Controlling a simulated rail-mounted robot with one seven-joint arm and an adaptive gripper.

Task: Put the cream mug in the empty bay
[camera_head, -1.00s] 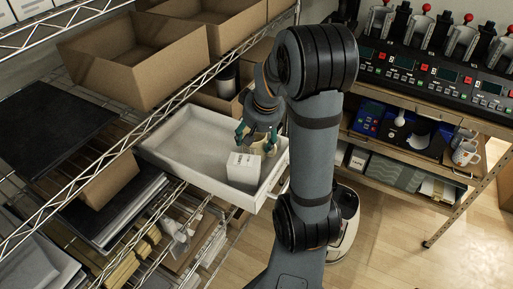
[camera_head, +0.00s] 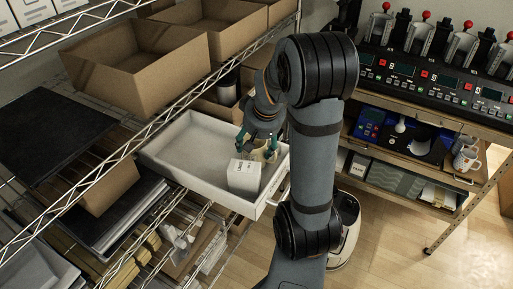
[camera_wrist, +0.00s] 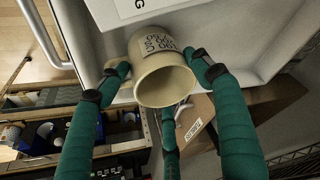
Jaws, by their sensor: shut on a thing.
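The cream mug (camera_wrist: 165,84) has a printed label on its side and sits between my fingers in the wrist view, its open mouth tilted toward the camera. My gripper (camera_wrist: 157,64) is shut on it, with fingers on its left and right sides. In the head view my gripper (camera_head: 256,147) is low over the right end of a white drawer (camera_head: 187,175). The mug (camera_head: 261,154) is partly hidden there behind a white box. A row of mug presses (camera_head: 436,75) with red-knobbed levers stands at the upper right. I cannot tell which bay is empty.
The white box (camera_head: 243,176) stands in the drawer close beside the mug. Cardboard boxes (camera_head: 137,62) fill the wire shelf at left. Other mugs (camera_head: 466,157) stand on the shelf below the presses. Open floor (camera_head: 400,262) lies between the shelving and the press bench.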

